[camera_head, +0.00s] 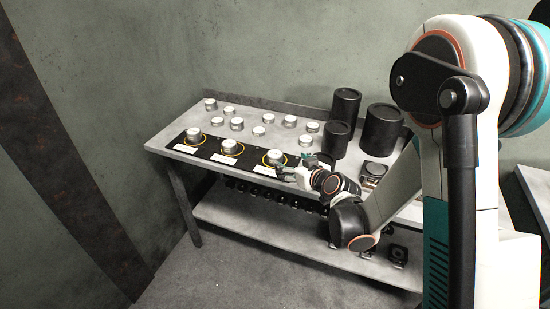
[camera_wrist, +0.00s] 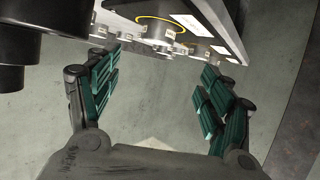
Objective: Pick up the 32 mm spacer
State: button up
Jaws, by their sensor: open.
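Several silver cylindrical spacers stand on the table. Three are on a black mat in yellow rings with white cards: a left one (camera_head: 193,133), a middle one (camera_head: 229,146) and a right one (camera_head: 274,157). I cannot read the sizes, so I cannot tell which is the 32 mm spacer. My gripper (camera_head: 286,171) is near the mat's right end, by the right spacer. In the wrist view my gripper (camera_wrist: 160,66) is open and empty, its green-padded fingers wide apart. A spacer in a yellow ring (camera_wrist: 161,34) shows beyond the fingertips, roughly between them.
More spacers stand loose behind the mat, such as one by the back (camera_head: 290,120). Black cylinders (camera_head: 382,130) stand at the table's right, near my arm. A lower shelf (camera_head: 260,232) holds dark parts. The grey table (camera_head: 166,137) has a raised back edge.

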jog(key=b, duration=0.2)
send_near(276, 155)
jog(key=x, duration=0.4)
jog(key=shift+a, duration=0.25)
jog(key=b+x, duration=0.2)
jog(key=x, duration=0.3)
jog(key=shift+w+d+f, duration=0.15)
jog(key=shift+f, duration=0.05)
jog(key=shift+r, duration=0.15)
grip_shut()
